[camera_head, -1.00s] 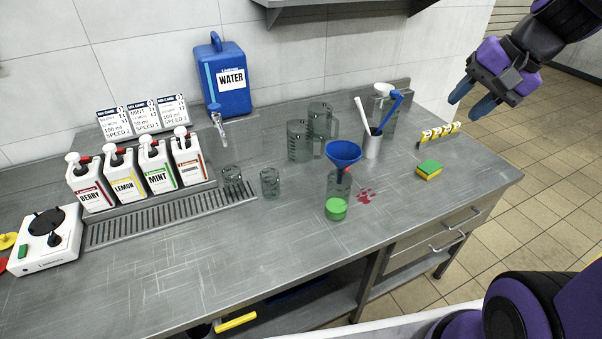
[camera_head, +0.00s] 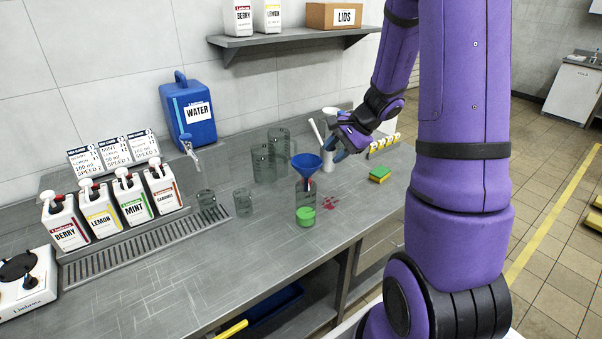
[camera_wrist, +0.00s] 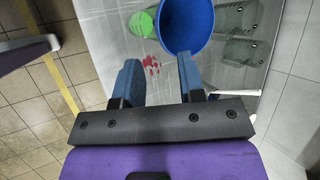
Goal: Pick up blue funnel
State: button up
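The blue funnel (camera_head: 306,163) sits upright in the mouth of a clear bottle (camera_head: 305,207) with green stuff at its bottom. My gripper (camera_head: 335,153) is just right of the funnel in the head view. In the wrist view, the funnel's wide rim (camera_wrist: 187,22) lies ahead of my fingertips (camera_wrist: 160,62), closer to the right finger. The two blue fingers are apart with nothing between them, and I see no contact with the funnel. The green bottom (camera_wrist: 143,22) also shows in the wrist view, left of the funnel.
A white holder (camera_head: 328,160) with utensils stands close behind my gripper. Clear pitchers (camera_head: 264,164) stand left of the funnel. A yellow-green sponge (camera_head: 380,174) lies to the right, and a red spill (camera_head: 329,202) marks the counter. The front counter is clear.

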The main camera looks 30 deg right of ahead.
aim_at(307, 175)
jog(key=shift+w+x, duration=0.15)
jog(key=shift+x, duration=1.8)
jog(key=shift+w+x, duration=0.15)
jog(key=shift+x, duration=1.8)
jog(key=shift+r, duration=0.2)
jog(key=shift+c, duration=0.2)
grip_shut()
